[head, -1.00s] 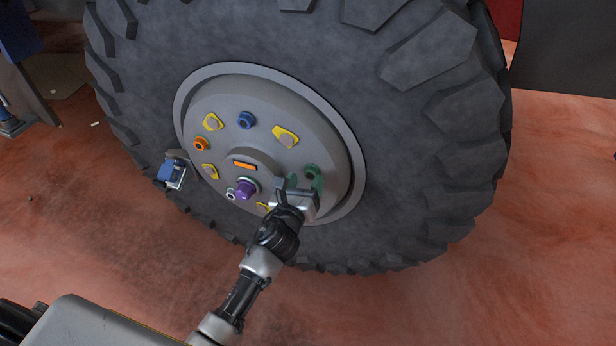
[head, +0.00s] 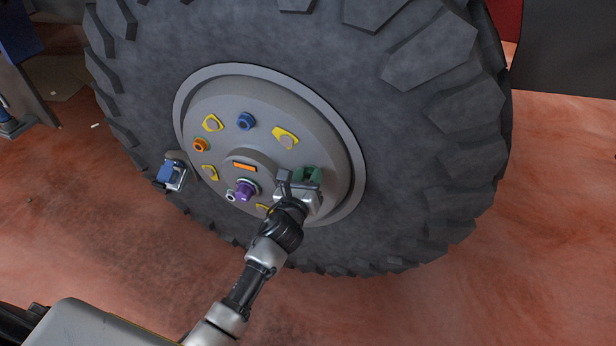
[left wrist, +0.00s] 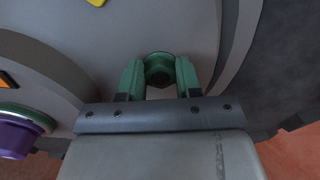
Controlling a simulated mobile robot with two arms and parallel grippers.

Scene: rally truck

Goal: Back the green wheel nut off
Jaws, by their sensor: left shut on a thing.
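The green wheel nut (left wrist: 159,68) sits on the grey hub, between the green fingers of my left gripper (left wrist: 159,78) in the left wrist view. The fingers are shut on it, one on each side. In the head view my left gripper (head: 308,176) is at the lower right of the hub (head: 262,110), and its fingers and body largely hide the nut. My right gripper is not in view.
The hub also carries a blue nut (head: 245,121), an orange nut (head: 200,145), a purple nut (head: 245,190) and several yellow tabs (head: 285,138). A big black tyre (head: 420,130) surrounds it. A blue and silver part (head: 171,175) is at its left. Red floor lies around.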

